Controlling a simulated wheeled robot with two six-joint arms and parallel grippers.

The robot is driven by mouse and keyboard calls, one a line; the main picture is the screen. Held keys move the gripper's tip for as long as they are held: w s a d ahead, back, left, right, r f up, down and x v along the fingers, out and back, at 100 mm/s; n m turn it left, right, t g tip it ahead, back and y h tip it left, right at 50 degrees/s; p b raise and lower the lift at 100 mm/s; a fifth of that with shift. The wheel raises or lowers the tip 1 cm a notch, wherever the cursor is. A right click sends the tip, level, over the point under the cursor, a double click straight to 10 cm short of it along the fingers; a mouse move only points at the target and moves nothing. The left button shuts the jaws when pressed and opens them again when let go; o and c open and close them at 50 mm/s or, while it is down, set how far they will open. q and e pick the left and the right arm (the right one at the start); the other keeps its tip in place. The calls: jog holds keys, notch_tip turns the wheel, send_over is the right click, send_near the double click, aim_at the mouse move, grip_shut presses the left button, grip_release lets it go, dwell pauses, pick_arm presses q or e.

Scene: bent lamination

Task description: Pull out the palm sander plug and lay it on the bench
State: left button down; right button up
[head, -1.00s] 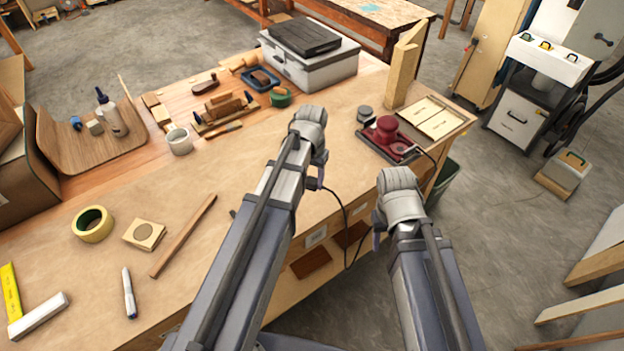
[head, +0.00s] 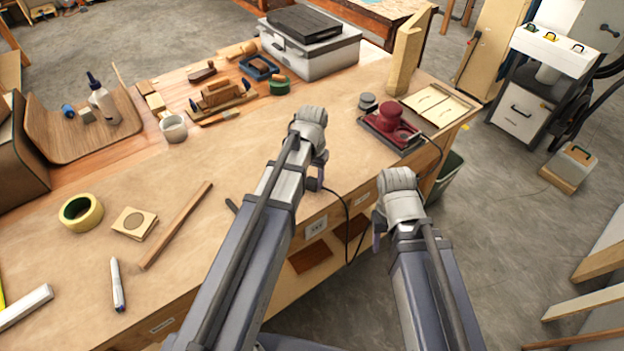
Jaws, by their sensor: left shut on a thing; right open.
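The palm sander (head: 392,119) is dark red and sits on a dark base near the bench's right edge. Its black cord (head: 349,225) drops over the edge, loops down in front of the bench and rises to my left gripper. My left gripper (head: 316,184) is over the bench near its front edge, shut where the cord ends. The plug itself is too small and covered to make out. A dark piece (head: 232,205) shows on the bench, partly behind my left arm. My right gripper (head: 377,242) is open, in front of the bench edge, mostly hidden by its wrist.
The bench (head: 180,235) has bare room left of my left arm, around a wooden strip (head: 177,224), a sanding block (head: 134,223), a tape roll (head: 81,212) and a marker (head: 118,285). A wooden post (head: 405,62) stands behind the sander. A grey case (head: 310,57) is further back.

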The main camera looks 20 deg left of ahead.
pick_arm(q)
jog(key=shift+f, duration=0.25)
dwell(0.6)
jog(key=shift+c, duration=1.3)
grip_release()
notch_tip(320, 180, up, 8)
jog(key=p, duration=0.7)
jog(key=s+d+m+y, duration=0.1)
jog(key=s+d+m, duration=0.1)
jog(key=s+d, duration=0.9)
jog(key=s, duration=0.4)
jog(key=shift+d, duration=0.1)
